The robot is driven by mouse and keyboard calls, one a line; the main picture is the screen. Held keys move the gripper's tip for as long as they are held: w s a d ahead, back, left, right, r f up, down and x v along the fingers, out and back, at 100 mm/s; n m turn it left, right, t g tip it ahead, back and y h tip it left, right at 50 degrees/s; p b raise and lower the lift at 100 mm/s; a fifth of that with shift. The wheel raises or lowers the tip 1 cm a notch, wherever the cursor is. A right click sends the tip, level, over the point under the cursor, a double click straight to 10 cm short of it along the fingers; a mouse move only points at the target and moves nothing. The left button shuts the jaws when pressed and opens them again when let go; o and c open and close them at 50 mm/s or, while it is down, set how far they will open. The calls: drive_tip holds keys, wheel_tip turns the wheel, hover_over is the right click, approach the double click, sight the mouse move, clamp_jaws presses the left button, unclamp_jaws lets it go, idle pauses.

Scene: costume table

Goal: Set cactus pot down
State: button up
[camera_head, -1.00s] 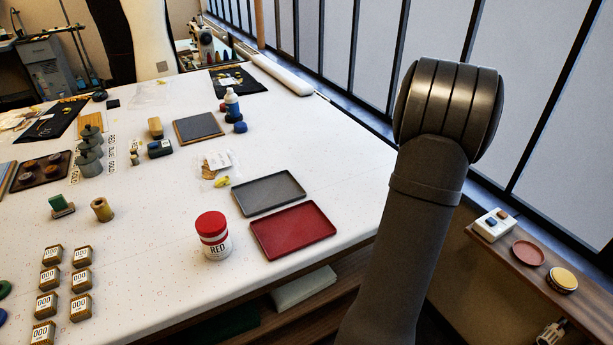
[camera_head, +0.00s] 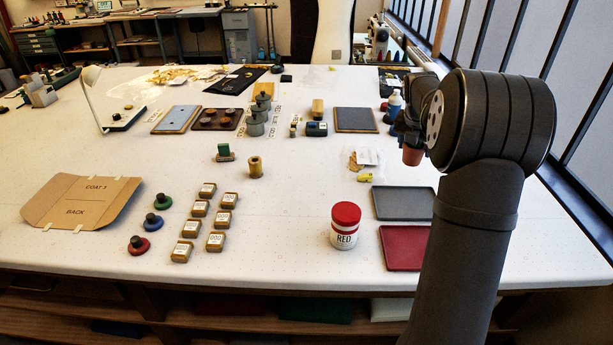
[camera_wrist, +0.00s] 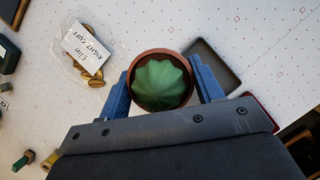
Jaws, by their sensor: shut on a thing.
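The cactus pot is a small terracotta pot (camera_head: 412,156) hanging under my gripper in the head view, above the right part of the white table. In the wrist view the green ribbed cactus (camera_wrist: 160,84) sits in the round pot rim, seen from above. My gripper (camera_wrist: 162,88) is shut on the pot, with a blue finger on each side of it. In the head view my arm hides most of the gripper. The pot is upright; its height above the table is hard to tell.
A grey tray (camera_head: 401,203) and a red tray (camera_head: 404,248) lie at the table's right front. A white jar with a red lid (camera_head: 345,226) stands left of them. A clear bag with a label (camera_wrist: 86,48) lies beside the pot. The table's middle has free room.

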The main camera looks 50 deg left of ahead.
drive_tip(key=s+a+r+n+y, duration=0.1)
drive_tip(key=s+a+r+n, duration=0.15)
drive_tip(key=s+a, duration=1.25)
drive_tip(key=shift+n, duration=0.45)
drive_tip(key=s+a+f, duration=0.1)
drive_tip(key=a+f, duration=0.1)
drive_tip(key=a, duration=0.1)
drive_tip(key=s+a+f, duration=0.1)
drive_tip(key=a+f, duration=0.2)
drive_tip(key=a, duration=0.1)
drive_tip(key=s+a+f, duration=0.2)
drive_tip(key=a+f, duration=0.1)
drive_tip(key=a, duration=0.1)
drive_tip(key=shift+a, duration=0.15)
drive_tip(key=shift+f, duration=1.9)
drive_tip(key=shift+f, duration=0.2)
drive_tip(key=o, duration=1.1)
